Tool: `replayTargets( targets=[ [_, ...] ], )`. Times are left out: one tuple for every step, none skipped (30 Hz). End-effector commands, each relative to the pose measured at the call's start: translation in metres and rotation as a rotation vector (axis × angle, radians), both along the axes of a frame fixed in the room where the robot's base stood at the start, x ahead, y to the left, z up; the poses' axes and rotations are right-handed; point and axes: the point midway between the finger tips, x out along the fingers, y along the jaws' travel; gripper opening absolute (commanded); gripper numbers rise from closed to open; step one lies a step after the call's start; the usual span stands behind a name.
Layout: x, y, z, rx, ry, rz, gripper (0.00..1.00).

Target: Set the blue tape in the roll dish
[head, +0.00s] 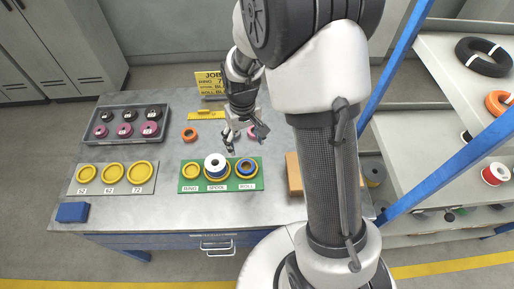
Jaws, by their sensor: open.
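The blue tape (240,169) is a blue ring with a tan centre. A white and blue spool (215,161) stands in the middle dish, labelled SPOOL.
An orange ring (189,134) lies behind the board. A pink piece (251,131) is partly hidden by my gripper. A tray (97,145) of black and pink pulleys, a grey board (88,188) with yellow rings and a blue block (72,212) are left. A cardboard box (293,173) is right.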

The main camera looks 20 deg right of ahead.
Motion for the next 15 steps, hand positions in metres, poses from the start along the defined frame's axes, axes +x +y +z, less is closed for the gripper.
replayTargets(
  targets=[
    [-0.002,0.0,0.019,0.0,-0.025,-0.003,0.68],
    [-0.005,0.0,0.031,0.0,-0.036,-0.005,0.68],
    [-0.01,0.0,0.05,0.0,-0.057,-0.008,0.68],
    [-0.016,0.0,0.064,0.001,-0.072,-0.011,0.68],
    [-0.022,0.0,0.078,0.001,-0.088,-0.014,0.68],
    [-0.032,0.0,0.097,0.0,-0.109,-0.019,0.68],
    [-0.039,0.0,0.11,0.001,-0.125,-0.022,0.68],
    [-0.048,0.0,0.123,0.001,-0.141,-0.025,0.68],
    [-0.06,0.0,0.138,0.002,-0.162,-0.029,0.68],
    [-0.069,0.0,0.149,0.002,-0.177,-0.032,0.68],
    [-0.078,0.0,0.159,0.003,-0.194,-0.035,0.68],
    [-0.092,0.0,0.172,0.004,-0.215,-0.039,0.68],
    [-0.102,0.0,0.18,0.004,-0.231,-0.042,0.68],
    [-0.112,0.0,0.188,0.004,-0.247,-0.046,0.68],
    [-0.125,0.0,0.197,0.006,-0.268,-0.05,0.68]
  ],
)
